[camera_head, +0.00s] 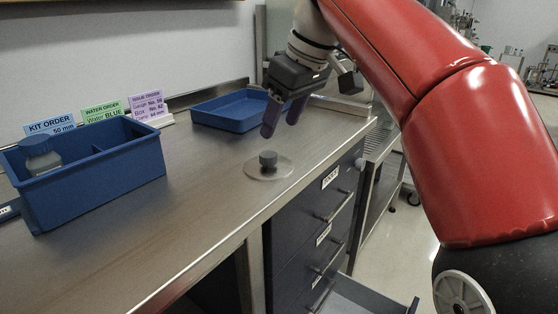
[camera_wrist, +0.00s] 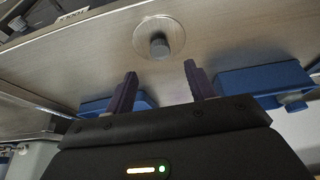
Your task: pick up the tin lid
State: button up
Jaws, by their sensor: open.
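The tin lid (camera_head: 283,171) is a thin, pale round disc with a dark grey knob (camera_head: 268,158) in its middle. It lies flat on the steel counter near the front edge. It also shows at the top of the wrist view as a disc (camera_wrist: 141,37) with its knob. My gripper (camera_head: 283,122) is open and empty, above and slightly behind the lid in the head view. Its two purple fingers are spread apart. In the wrist view the gripper (camera_wrist: 160,73) has the knob ahead of it, roughly between the finger lines, and touches nothing.
A divided blue bin (camera_head: 105,182) with a blue-capped jar (camera_head: 40,157) stands at the left. A shallow blue tray (camera_head: 225,122) sits at the back. Order cards (camera_head: 102,112) stand behind the bin. The counter (camera_head: 190,195) around the lid is clear. A drawer (camera_head: 365,300) below is open.

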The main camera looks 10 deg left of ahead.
aim_at(268, 154)
jog(key=b+x, duration=0.1)
jog(key=x, duration=0.6)
jog(key=shift+f+b, duration=0.25)
jog(key=shift+b, duration=0.15)
jog(key=shift+c, duration=0.3)
jog(key=c, duration=1)
jog(key=shift+r, duration=0.1)
